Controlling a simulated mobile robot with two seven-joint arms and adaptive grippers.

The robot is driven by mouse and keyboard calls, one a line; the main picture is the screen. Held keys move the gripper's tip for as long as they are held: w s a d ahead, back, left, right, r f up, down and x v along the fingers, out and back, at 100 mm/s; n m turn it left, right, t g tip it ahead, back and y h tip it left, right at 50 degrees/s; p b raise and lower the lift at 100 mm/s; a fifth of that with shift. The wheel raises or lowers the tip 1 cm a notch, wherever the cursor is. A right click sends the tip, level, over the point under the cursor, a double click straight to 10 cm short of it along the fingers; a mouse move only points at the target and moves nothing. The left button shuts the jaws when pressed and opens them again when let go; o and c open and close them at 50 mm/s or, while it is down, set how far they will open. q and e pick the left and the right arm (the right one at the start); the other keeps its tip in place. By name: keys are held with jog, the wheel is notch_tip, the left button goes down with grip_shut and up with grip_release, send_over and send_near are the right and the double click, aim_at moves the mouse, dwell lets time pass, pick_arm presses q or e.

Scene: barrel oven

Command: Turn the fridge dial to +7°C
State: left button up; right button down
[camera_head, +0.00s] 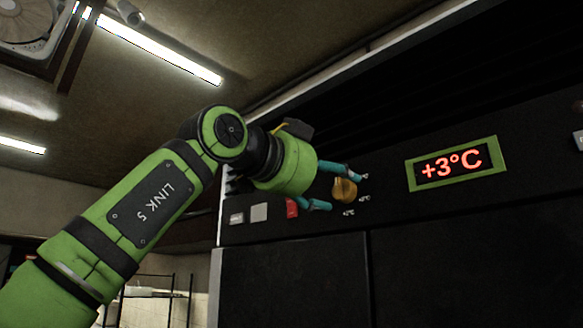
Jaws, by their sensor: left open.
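The fridge panel (450,215) is dark and fills the right of the head view. Its green-framed display (457,162) reads +3°C in red. The orange-yellow fridge dial (345,190) sits left of the display, with small white temperature marks around it. My left gripper (340,190) is at the dial. Its two teal fingers are open, one above and one below the dial's left part. I cannot tell whether they touch it. The wrist partly blocks the panel left of the dial. My right gripper is not in view.
A red switch (292,208) and a pale grey square (259,212) sit on the panel left of the dial, close to my lower finger. Fridge doors (460,275) lie below the panel. A dark rack (150,295) stands at the lower left.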

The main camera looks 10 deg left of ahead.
pick_arm(q)
jog(key=shift+s+a+f, duration=0.25)
jog(key=shift+a, duration=0.05)
jog(key=v, duration=0.8)
jog(key=shift+s, duration=0.4)
jog(key=shift+a, duration=0.1)
